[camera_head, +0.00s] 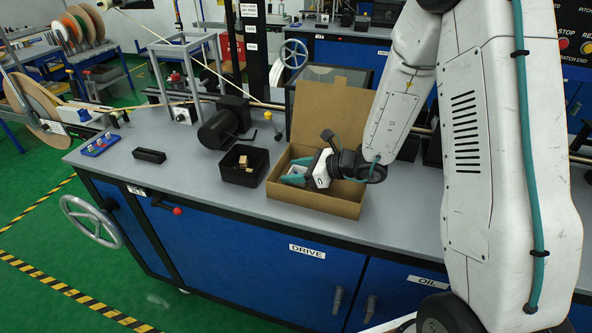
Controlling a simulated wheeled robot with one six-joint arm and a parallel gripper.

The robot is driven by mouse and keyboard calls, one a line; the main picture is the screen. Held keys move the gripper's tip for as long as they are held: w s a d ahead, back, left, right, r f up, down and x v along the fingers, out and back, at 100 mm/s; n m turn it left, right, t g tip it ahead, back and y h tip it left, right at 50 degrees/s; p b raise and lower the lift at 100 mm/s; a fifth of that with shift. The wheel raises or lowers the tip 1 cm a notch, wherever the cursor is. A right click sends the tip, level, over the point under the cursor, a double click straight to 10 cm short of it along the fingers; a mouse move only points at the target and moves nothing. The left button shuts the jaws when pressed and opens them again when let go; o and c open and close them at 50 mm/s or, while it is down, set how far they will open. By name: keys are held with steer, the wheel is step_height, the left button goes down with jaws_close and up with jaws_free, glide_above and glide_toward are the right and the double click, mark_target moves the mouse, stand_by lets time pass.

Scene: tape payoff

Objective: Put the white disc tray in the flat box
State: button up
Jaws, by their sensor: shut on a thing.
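The flat box (312,199) is brown cardboard and stands on the grey bench with its lid (325,108) raised at the back. My gripper (296,174) reaches in from the right, tilted low, with its teal fingers inside the box opening. It is shut on a small pale thing that appears to be the white disc tray. Fingers and the box walls hide most of it, so its outline and whether it touches the box floor cannot be told.
A black bin (243,176) with small tan blocks stands just left of the box. A black motor-like cylinder (222,127) and a black block (149,156) lie farther left. A small stand with a yellow knob (268,115) is behind. The bench front is clear.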

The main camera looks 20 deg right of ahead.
steer(key=o, duration=1)
steer(key=shift+f, duration=0.1)
steer(key=shift+r, duration=0.2)
steer(key=v, duration=1.2)
steer(key=s+a+r+n+g+h, duration=0.1)
steer(key=s+a+r+n+g, duration=0.65)
steer(key=s+r+n, duration=0.45)
steer(key=s+d+r+n+h, duration=0.1)
steer(key=s+d+n+h, duration=0.1)
steer(key=s+n+h, duration=0.1)
steer(key=s+d+r+n+h, duration=0.2)
steer(key=s+d+n+h, duration=0.1)
steer(key=s+n, duration=0.2)
steer(key=s+d+r+n+t+h, duration=0.1)
steer(key=s+d+n+h, duration=0.1)
steer(key=s+n+h, duration=0.2)
steer(key=shift+s+d+r+n, duration=0.15)
steer(key=shift+s+r+n, duration=0.1)
steer(key=shift+s, duration=0.4)
steer(key=shift+s+d+r+n, duration=0.1)
steer(key=shift+s+n, duration=0.15)
steer(key=shift+s, duration=0.4)
